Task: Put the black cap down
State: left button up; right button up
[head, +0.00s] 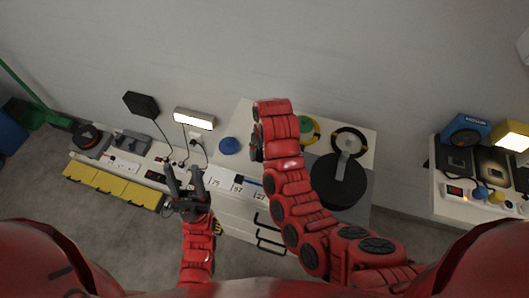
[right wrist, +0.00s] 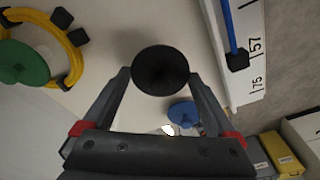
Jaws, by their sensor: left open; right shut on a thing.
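The black cap (right wrist: 160,71) is round and dark, held between the fingertips of my right gripper (right wrist: 159,76) in the right wrist view. It appears above the white tabletop; its exact height cannot be told. In the head view my red right arm hides the cap and most of that gripper. My left gripper (head: 187,187) is open and empty, over the front of the bench left of the numbered strip (head: 222,180).
A blue round piece (head: 229,146) lies on the bench; it also shows in the right wrist view (right wrist: 184,113). A green and yellow ring piece (right wrist: 72,40) and a large black disc (head: 338,182) are nearby. A lamp (head: 194,119) and yellow bins (head: 112,186) are left.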

jog(key=shift+w+d, duration=0.25)
jog(key=shift+w, duration=0.35)
jog(key=shift+f+p, duration=0.3)
jog(key=shift+p, duration=0.15)
notch_tip(320, 180, down, 2)
jog(key=shift+f+p, duration=0.1)
jog(key=shift+p, duration=0.4)
jog(key=shift+f, duration=0.3)
jog(key=shift+f, duration=0.1)
